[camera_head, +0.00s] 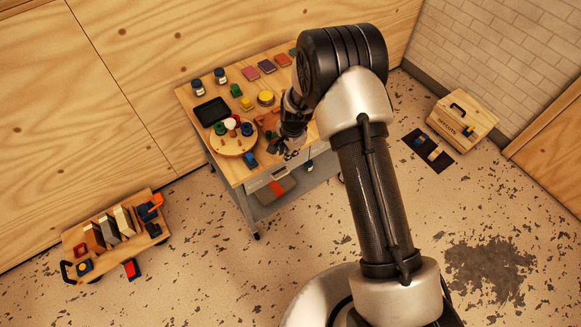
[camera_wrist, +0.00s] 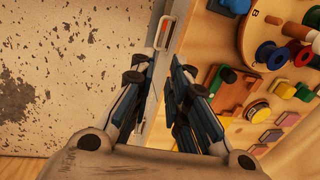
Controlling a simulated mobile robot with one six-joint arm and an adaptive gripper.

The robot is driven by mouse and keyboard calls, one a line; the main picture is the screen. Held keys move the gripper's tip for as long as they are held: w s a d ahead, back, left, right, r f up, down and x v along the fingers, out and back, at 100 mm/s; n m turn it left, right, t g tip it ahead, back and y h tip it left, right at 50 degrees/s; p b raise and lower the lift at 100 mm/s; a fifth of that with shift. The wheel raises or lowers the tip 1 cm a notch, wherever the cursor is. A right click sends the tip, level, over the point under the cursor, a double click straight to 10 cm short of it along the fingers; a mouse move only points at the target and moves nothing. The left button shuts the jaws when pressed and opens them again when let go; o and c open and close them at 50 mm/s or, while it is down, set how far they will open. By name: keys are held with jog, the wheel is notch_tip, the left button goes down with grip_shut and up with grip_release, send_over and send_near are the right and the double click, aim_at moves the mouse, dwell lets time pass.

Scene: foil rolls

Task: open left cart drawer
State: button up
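The cart (camera_head: 228,172) is a wood-topped workbench with a grey frame, standing against the plywood wall in the head view. Its drawer front (camera_head: 262,181) is on the near side below the top and looks shut. A pale handle (camera_head: 279,173) sits on it; in the wrist view a handle (camera_wrist: 162,31) shows near the top centre, beyond the fingers. My gripper (camera_head: 288,152) is over the cart's near edge, close to the handle. In the wrist view my gripper (camera_wrist: 160,68) is open, with nothing between its fingers. Contact with the handle is not visible.
The cart top holds a round wooden board (camera_head: 232,143) with spools, a black tray (camera_head: 211,111), jars and coloured blocks. A reddish box (camera_head: 275,190) lies on the lower shelf. A loaded wooden trolley (camera_head: 75,238) stands left, a wooden toolbox (camera_head: 462,120) right. The floor in front is clear.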

aim_at(283, 175)
jog(key=f+b, duration=0.1)
jog(key=f, duration=0.5)
jog(key=w+a+f+b, duration=0.1)
jog(key=f+b, duration=0.1)
jog(key=f, duration=0.4)
jog(key=w+f+b, duration=0.1)
jog(key=f+b, duration=0.1)
jog(key=f, duration=0.4)
jog(key=shift+w+a, duration=0.25)
jog(key=shift+a, duration=0.1)
jog(key=shift+c, duration=0.6)
grip_shut()
jog(key=shift+s, duration=0.1)
